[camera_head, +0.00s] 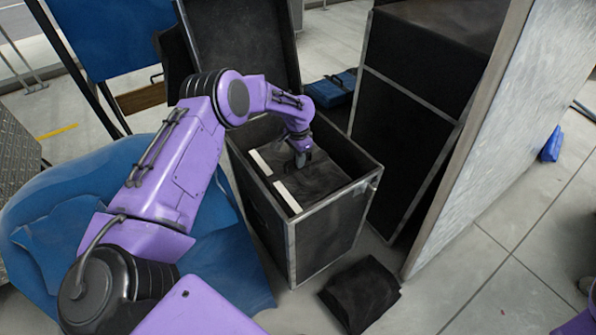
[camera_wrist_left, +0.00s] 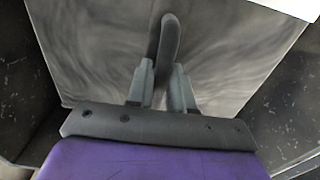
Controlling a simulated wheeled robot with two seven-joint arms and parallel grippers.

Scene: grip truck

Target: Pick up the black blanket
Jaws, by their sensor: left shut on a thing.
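A dark blanket (camera_head: 322,180) lies inside an open black case (camera_head: 290,235) with metal edges. My left gripper (camera_head: 301,158) reaches down into the case from above, its fingers at the blanket's upper surface. In the left wrist view, the blanket (camera_wrist_left: 235,65) looks grey with swirling creases, and a raised dark fold stands between the fingers of my left gripper (camera_wrist_left: 161,85), which are shut on it. Another folded black cloth (camera_head: 361,293) lies on the floor in front of the case.
White strips (camera_head: 288,196) lie beside the blanket in the case. The case walls close in around the gripper. A large black case (camera_head: 405,100) and a tall grey panel (camera_head: 500,130) stand at right. A blue tarp-like heap (camera_head: 215,262) lies at left. Floor is clear at lower right.

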